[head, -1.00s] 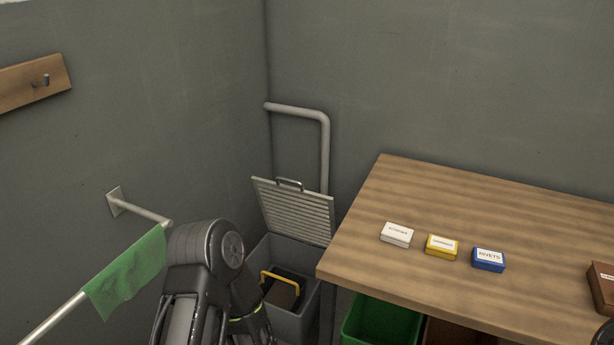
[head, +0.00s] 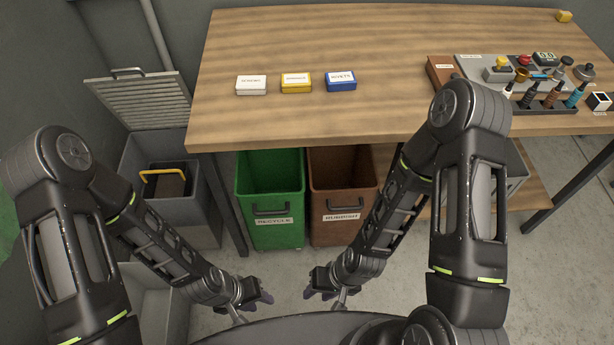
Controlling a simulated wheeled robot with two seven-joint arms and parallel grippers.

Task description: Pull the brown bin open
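The brown bin (head: 341,196) stands under the wooden table, right of the green bin (head: 270,200). It has a dark handle and a white label on its front, and its top looks open. My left gripper (head: 262,297) is in front of and below the green bin, apart from it. My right gripper (head: 312,290) is in front of and below the brown bin, apart from it. Both grippers are small and dark here, and I cannot tell whether their fingers are open or shut.
The wooden table (head: 330,115) overhangs both bins. White, yellow and blue boxes lie on it, with a tool rack (head: 525,95) at right. A grey box (head: 190,208) with a raised slatted lid (head: 140,100) stands at left. The floor before the bins is clear.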

